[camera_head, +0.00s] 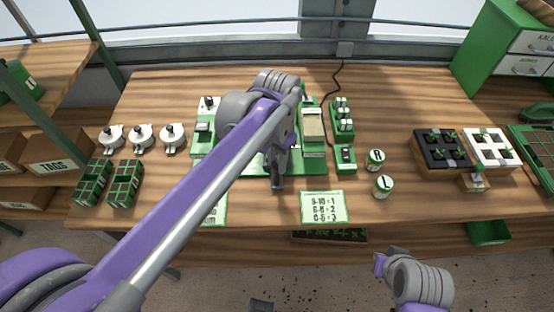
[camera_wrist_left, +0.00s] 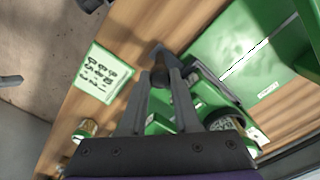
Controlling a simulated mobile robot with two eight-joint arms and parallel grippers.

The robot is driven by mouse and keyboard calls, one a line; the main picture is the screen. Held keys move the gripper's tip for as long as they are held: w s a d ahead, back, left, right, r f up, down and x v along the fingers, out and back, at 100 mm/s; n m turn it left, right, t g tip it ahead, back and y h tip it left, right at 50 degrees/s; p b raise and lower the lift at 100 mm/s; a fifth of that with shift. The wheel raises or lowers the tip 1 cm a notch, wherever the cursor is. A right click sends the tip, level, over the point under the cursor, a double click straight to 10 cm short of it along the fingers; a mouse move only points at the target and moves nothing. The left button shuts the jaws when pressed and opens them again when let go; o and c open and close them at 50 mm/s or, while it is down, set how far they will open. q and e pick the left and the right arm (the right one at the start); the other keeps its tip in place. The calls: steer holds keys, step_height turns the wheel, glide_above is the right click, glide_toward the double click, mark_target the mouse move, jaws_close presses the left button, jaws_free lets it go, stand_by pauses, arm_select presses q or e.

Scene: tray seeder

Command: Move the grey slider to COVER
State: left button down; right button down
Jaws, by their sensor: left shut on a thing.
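The green seeder machine (camera_head: 318,168) stands in the middle of the table, partly hidden behind my left arm. My left gripper (camera_head: 278,182) is at its front edge. In the left wrist view, the left gripper's fingers (camera_wrist_left: 160,80) are closed together on the grey slider (camera_wrist_left: 157,53), at the edge of the green machine (camera_wrist_left: 240,50). Most of the slider is hidden between the fingers. I cannot read a COVER mark in either view. Part of my right arm shows at the lower right of the head view, but its fingertips do not.
A number card (camera_head: 325,207) lies in front of the machine. Two labelled tins (camera_head: 383,186) and a small switch box (camera_head: 346,158) stand to its right. Black (camera_head: 436,160) and white (camera_head: 497,160) trays are farther right. White-topped dispensers (camera_head: 142,137) and green trays (camera_head: 124,190) are left.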

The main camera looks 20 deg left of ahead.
stand_by(0.8)
arm_select(q)
steer(key=w+d, duration=0.2)
steer(key=d, duration=0.8)
steer(key=shift+w+p, duration=0.3)
steer(key=shift+w, duration=0.1)
steer(key=c, duration=0.9)
jaws_free()
steer(key=shift+o, duration=1.4)
steer(key=shift+d, duration=0.1)
steer(key=shift+r, duration=0.1)
